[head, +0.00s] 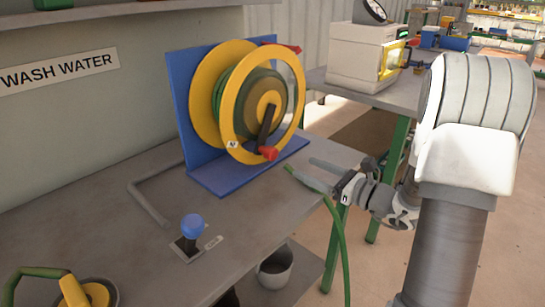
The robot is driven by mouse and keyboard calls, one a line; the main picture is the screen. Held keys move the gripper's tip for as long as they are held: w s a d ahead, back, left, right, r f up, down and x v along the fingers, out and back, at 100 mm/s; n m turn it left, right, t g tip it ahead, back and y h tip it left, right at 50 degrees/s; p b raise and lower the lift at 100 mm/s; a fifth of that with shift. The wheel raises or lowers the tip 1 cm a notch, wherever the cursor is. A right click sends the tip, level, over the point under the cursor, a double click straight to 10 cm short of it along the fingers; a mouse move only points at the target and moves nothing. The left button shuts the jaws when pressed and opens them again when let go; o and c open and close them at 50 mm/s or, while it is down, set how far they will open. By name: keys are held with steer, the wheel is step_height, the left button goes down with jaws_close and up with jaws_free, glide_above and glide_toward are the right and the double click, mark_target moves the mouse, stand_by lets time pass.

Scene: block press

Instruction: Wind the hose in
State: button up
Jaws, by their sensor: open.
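The hose reel (232,100) has yellow rims and a blue bracket, and it stands on the grey bench. Green hose is wound on its drum. A black crank arm with a red knob (268,153) is on the reel's front face, the knob low. A free length of green hose (339,235) leaves the reel's lower right side and hangs over the bench's right edge. My gripper (333,180) is to the right of the reel, at the bench edge close to the hose. It is open and apart from the crank. Whether it touches the hose is unclear.
A blue-knobbed lever (191,228) stands at the bench front. A grey bent rail (150,203) lies left of the reel. A yellow and green item (75,291) is at lower left. A bucket (275,268) sits below. A white machine (368,55) stands on the back table.

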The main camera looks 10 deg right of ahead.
mark_target(275, 154)
steer(key=b+x, duration=0.2)
steer(key=x, duration=1)
steer(key=shift+w+a, duration=0.1)
steer(key=shift+a, duration=0.15)
jaws_close()
stand_by(0.8)
